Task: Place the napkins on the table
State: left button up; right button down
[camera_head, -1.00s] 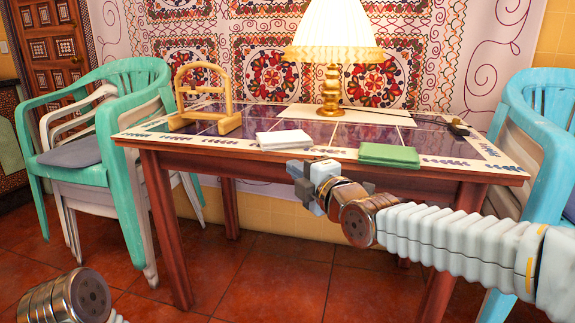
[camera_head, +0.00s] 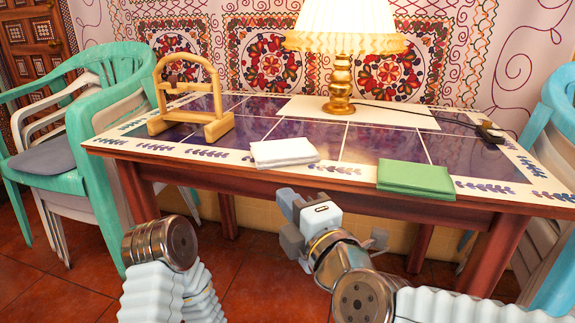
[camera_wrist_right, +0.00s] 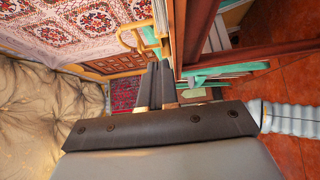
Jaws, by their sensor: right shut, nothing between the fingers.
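The table (camera_head: 352,200) has a dark tiled top with a patterned pale border. A white folded napkin stack (camera_head: 284,152) lies flat near its front edge, left of centre. A green folded napkin stack (camera_head: 414,178) lies flat near the front edge to its right. An arched wooden holder (camera_head: 217,129) stands upright on the left part of the tabletop. My right gripper (camera_head: 287,204) is in front of the table edge, below the white stack and apart from it. Its fingers are together and empty in the right wrist view (camera_wrist_right: 157,86). My left arm's wrist shows at lower left, but its gripper is hidden.
A lamp (camera_head: 341,75) with a brass base stands at the table's back, its cord running right to a small dark object (camera_head: 491,133). Stacked green and white chairs (camera_head: 95,150) stand left, a blue chair (camera_head: 556,130) right. Clear tabletop lies between the napkin stacks.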

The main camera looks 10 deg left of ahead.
aim_at(285, 160)
jog(key=x, duration=0.3)
jog(key=w+d+b+x, duration=0.1)
jog(key=x, duration=0.2)
jog(key=b+x, duration=0.1)
jog(key=x, duration=0.3)
jog(key=shift+w+d+f, duration=0.15)
jog(key=shift+w+d, duration=0.15)
jog(key=shift+w, duration=0.4)
jog(key=shift+w, duration=0.4)
jog(key=w, duration=0.3)
jog(key=shift+w+d, duration=0.2)
jog(key=shift+d, duration=0.05)
